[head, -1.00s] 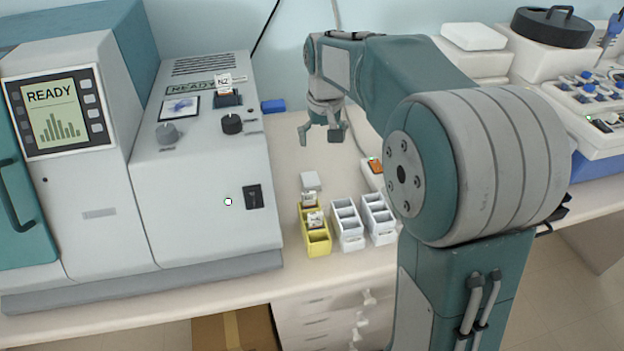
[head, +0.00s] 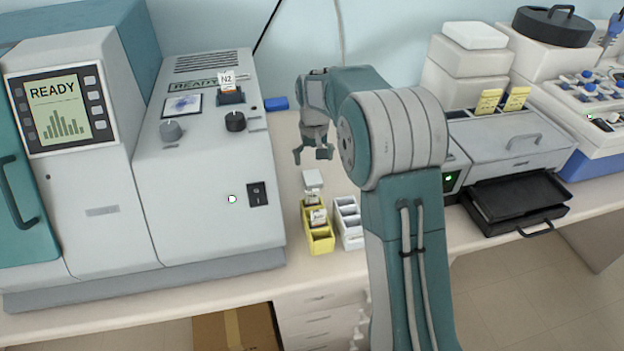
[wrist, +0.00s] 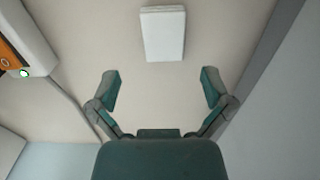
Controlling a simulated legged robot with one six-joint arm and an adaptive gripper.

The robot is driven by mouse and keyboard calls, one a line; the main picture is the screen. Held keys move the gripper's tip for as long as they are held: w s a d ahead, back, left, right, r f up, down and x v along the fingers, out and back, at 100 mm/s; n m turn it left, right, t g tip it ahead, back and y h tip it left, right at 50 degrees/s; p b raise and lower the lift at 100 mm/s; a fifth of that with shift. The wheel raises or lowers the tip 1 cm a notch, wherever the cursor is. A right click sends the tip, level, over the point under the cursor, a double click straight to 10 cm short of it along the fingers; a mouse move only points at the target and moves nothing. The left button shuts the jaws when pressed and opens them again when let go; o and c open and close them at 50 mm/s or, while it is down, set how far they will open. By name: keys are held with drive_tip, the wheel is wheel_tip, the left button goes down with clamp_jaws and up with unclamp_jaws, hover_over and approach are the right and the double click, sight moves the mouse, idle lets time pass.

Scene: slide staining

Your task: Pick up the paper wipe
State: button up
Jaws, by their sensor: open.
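A small white pad, which looks like the paper wipe (head: 313,179), lies on the bench behind the yellow slide rack. It also shows in the wrist view (wrist: 163,34) as a white rectangle at the top centre, flat on the beige bench. My gripper (head: 312,155) is open and empty above the bench, a little behind the wipe in the head view. In the wrist view my gripper's fingers (wrist: 160,88) are spread wide, with the wipe beyond the fingertips, roughly centred between them and apart from both.
A yellow rack (head: 320,241) with labelled slides stands in front of the wipe, beside a white rack (head: 349,237). The large grey machine (head: 205,195) borders the bench space on the left. A device with an orange part (wrist: 14,58) is at the left in the wrist view.

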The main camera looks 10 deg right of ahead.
sight(312, 177)
drive_tip(key=f, duration=0.5)
drive_tip(key=shift+s+a+f, duration=0.1)
drive_tip(key=shift+s+a, duration=0.1)
drive_tip(key=shift+s, duration=0.1)
drive_tip(key=c, duration=0.7)
